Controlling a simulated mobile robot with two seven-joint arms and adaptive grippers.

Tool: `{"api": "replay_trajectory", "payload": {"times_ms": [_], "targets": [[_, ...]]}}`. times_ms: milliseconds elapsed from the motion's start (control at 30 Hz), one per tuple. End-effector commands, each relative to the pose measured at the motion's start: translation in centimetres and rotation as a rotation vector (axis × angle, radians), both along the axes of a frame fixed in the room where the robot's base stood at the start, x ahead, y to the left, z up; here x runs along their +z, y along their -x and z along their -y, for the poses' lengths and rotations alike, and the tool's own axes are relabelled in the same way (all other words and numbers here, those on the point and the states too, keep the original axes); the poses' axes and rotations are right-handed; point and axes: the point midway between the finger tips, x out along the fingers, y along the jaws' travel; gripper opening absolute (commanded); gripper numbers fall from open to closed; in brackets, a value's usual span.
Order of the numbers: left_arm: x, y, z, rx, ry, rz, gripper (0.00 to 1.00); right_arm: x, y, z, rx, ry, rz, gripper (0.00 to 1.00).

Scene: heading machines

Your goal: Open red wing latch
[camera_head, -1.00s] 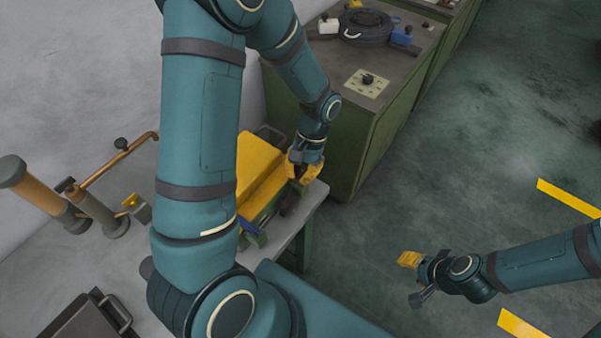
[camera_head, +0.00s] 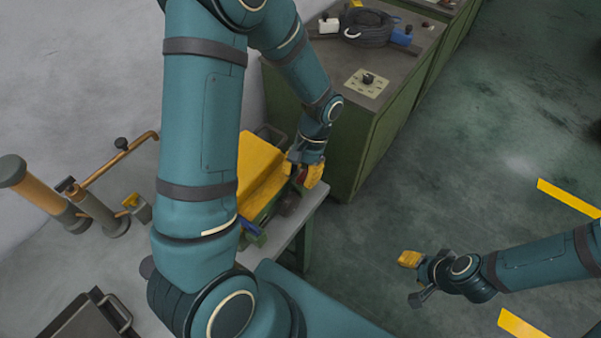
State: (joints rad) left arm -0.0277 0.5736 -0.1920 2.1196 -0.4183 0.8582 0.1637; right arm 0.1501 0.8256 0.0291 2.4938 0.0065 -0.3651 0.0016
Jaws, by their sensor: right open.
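A yellow-topped toolbox-like case (camera_head: 262,172) with green sides stands on the grey bench, partly hidden behind my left arm. My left gripper (camera_head: 303,174) is at its right end, with yellow fingers pointing down. A small dark red part (camera_head: 301,176), perhaps the red wing latch, shows between the fingers. I cannot tell whether they are shut on it. A blue latch-like part (camera_head: 254,236) shows at the case's near end. My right gripper (camera_head: 411,279) is open and empty over the floor at the right, away from the case.
A green cabinet (camera_head: 350,140) stands close behind my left gripper, with a coiled black cable (camera_head: 366,27) and a knob on a plate (camera_head: 368,80) on top. Brass-coloured pipework (camera_head: 122,170) stands on the bench at left. The floor around my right gripper is clear.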

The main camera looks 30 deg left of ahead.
Motion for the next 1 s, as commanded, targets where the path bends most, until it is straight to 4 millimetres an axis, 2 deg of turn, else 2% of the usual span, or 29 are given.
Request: {"api": "replay_trajectory", "payload": {"times_ms": [167, 267, 700, 1000], "targets": [[0.6, -0.3, 0.0, 0.0, -0.001, 0.004, 0.34, 0.0, 0.0, 0.0, 0.0, 0.0, 0.0, 0.47], [1.8, -0.9, 0.1, -0.001, 0.0, 0.006, 0.34, 0.0, 0.0, 0.0, 0.0, 0.0, 0.0, 0.47], [9.4, -4.0, 0.4, 0.0, 0.0, 0.003, 0.34, 0.0, 0.0, 0.0, 0.0, 0.0, 0.0, 0.47], [11.1, -4.6, 0.4, 0.0, 0.0, 0.0, 0.34, 0.0, 0.0, 0.0, 0.0, 0.0, 0.0, 0.47]]}}
